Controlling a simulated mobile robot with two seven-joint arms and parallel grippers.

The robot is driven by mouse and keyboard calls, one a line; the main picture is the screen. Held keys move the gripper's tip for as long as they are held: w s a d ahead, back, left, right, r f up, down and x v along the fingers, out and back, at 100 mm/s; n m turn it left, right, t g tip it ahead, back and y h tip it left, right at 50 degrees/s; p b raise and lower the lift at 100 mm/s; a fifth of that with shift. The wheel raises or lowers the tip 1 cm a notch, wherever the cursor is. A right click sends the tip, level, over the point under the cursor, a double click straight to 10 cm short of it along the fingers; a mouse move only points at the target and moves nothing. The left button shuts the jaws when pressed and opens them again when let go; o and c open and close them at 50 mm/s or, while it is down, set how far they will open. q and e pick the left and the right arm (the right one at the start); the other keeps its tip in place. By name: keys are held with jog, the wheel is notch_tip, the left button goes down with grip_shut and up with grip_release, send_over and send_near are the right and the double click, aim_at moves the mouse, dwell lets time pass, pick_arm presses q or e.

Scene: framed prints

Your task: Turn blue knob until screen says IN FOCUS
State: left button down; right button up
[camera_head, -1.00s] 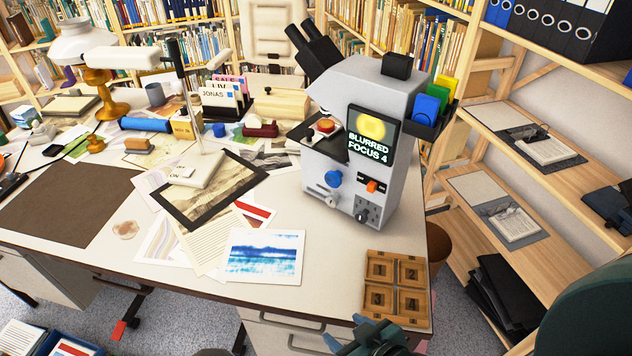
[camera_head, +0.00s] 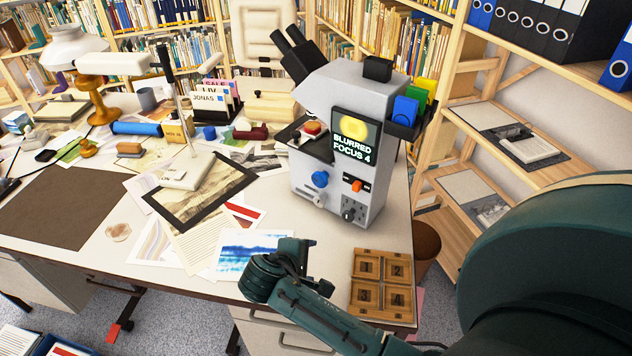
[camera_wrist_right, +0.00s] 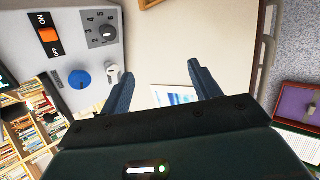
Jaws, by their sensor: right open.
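The grey microscope machine (camera_head: 345,100) stands on the white desk. Its screen (camera_head: 355,137) reads "BLURRED FOCUS 4". The blue knob (camera_head: 320,179) is on its front, above a small white knob (camera_head: 318,200); an orange ON/OFF switch (camera_head: 357,185) and a black dial (camera_head: 352,211) are to the right. My right gripper (camera_head: 308,243) is over the desk's front edge, below and in front of the machine, apart from the knob. In the right wrist view its two fingers (camera_wrist_right: 160,88) are spread and empty, with the blue knob (camera_wrist_right: 79,79) to their left. My left gripper is not in view.
A wooden tray of square blocks (camera_head: 383,285) sits at the desk's right corner, close to my right forearm. Prints and papers (camera_head: 250,250) lie left of the gripper. A black-framed print (camera_head: 205,200) and a lamp stand (camera_head: 187,172) are farther left. Shelves (camera_head: 500,160) stand on the right.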

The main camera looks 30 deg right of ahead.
aim_at(318, 181)
jog(key=w+d+r+n+t+h, duration=0.1)
jog(key=w+r+n+t+h, duration=0.1)
jog(key=w+r+n+h, duration=0.5)
jog(key=w+d+m, duration=0.1)
jog(key=w+d, duration=0.2)
jog(key=w+d+f+m, duration=0.1)
jog(key=w+d, duration=0.1)
jog(key=d, duration=0.2)
jog(key=w+d+f+m+y, duration=0.1)
jog(key=w+d, duration=0.2)
jog(key=d, duration=0.1)
jog(key=shift+w+d+f, duration=0.1)
jog(key=shift+w+d, duration=0.15)
jog(key=shift+w, duration=0.05)
jog(key=shift+c, duration=0.2)
jog(key=c, duration=0.9)
